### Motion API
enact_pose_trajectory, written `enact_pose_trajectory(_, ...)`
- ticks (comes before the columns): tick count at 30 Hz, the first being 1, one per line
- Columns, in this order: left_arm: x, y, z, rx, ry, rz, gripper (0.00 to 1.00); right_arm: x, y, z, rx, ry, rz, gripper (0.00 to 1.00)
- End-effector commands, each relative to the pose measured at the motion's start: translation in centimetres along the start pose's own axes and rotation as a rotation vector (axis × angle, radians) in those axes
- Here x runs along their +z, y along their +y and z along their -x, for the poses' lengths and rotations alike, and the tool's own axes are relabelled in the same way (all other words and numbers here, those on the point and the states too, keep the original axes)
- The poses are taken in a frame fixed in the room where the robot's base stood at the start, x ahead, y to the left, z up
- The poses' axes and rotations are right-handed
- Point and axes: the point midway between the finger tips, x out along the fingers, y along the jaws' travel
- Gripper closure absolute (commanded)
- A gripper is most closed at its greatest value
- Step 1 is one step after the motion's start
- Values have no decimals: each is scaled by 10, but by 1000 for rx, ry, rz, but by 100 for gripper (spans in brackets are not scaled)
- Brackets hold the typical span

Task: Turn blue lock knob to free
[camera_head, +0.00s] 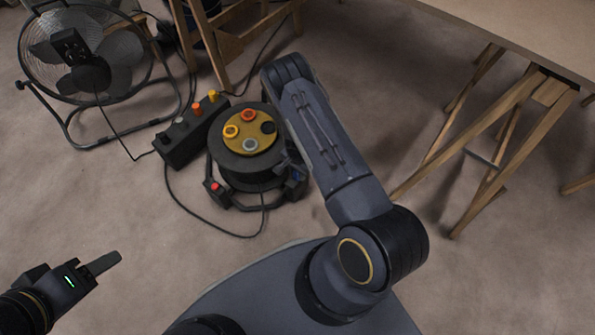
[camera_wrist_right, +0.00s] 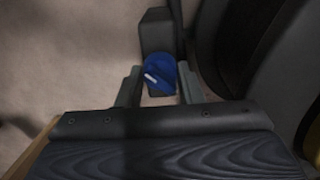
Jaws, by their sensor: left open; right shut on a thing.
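The blue lock knob (camera_wrist_right: 160,70) shows in the right wrist view, between the fingers of my right gripper (camera_wrist_right: 160,88). A short slanted white mark lies on its left part. The knob sits on a dark block-shaped part. My right gripper is shut on the knob. My left gripper (camera_head: 95,270) is open and empty at the lower left, above bare floor and away from the reel.
A floor fan (camera_head: 75,75) stands at the upper left. A dark power box (camera_head: 180,145) with coloured plugs sits left of the reel. Cables run over the floor. Wooden trestles (camera_head: 480,150) carry a table top (camera_head: 530,30) at the right. The lower-left floor is clear.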

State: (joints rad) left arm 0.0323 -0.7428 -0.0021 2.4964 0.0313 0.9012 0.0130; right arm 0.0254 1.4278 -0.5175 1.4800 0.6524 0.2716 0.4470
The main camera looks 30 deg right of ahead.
Motion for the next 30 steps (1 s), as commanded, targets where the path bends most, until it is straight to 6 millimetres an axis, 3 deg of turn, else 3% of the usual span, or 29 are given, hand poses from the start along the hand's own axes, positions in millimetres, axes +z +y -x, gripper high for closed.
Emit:
enact_pose_trajectory(11,3,-2,-6,0,0,0,46,0,0,-1,0,-1,143,89)
enact_pose_trajectory(30,11,-10,-21,0,0,0,46,0,0,-1,-1,0,734,89)
